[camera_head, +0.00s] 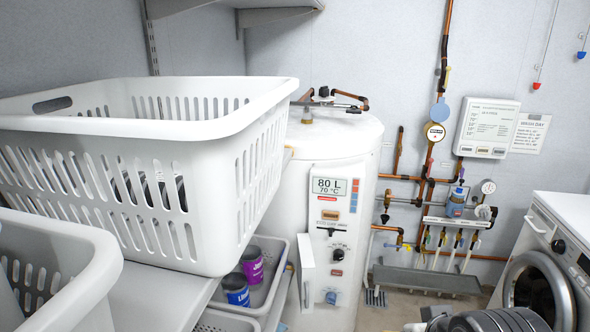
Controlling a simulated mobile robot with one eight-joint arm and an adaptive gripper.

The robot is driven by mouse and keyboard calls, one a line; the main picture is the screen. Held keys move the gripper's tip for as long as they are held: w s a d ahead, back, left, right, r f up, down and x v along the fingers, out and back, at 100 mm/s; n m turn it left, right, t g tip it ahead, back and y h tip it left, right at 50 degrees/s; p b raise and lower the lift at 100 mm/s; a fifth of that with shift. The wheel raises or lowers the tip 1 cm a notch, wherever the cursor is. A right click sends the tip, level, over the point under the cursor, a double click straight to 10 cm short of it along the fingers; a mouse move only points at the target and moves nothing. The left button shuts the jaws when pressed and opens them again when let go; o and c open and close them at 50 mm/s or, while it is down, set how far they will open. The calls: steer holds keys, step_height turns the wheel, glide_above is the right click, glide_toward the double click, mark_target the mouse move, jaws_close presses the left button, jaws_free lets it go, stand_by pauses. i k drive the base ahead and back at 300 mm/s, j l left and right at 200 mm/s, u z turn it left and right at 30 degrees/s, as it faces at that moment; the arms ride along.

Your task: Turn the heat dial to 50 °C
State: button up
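A white cylindrical water heater (325,140) stands in the middle of the view. Its front panel has a display (328,186) that reads 80 L and 70 °C. Below it is a small black lever or slider (331,232). Lower still is a round black dial (338,254), which looks like the heat dial; its marks are too small to read. A blue knob (331,297) sits near the heater's bottom. A grey ribbed part at the bottom right edge looks like my arm. No fingertips show, and nothing touches the dial.
A large white laundry basket (190,135) on a shelf fills the left, close to the heater. A tray with purple (252,264) and blue (236,289) tins is below. Copper pipes and valves line the wall at right. A washing machine (560,250) stands far right.

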mark_target(338, 254)
steer(key=k+j+u, duration=0.1)
steer(key=k+j, duration=0.6)
steer(key=k, duration=0.05)
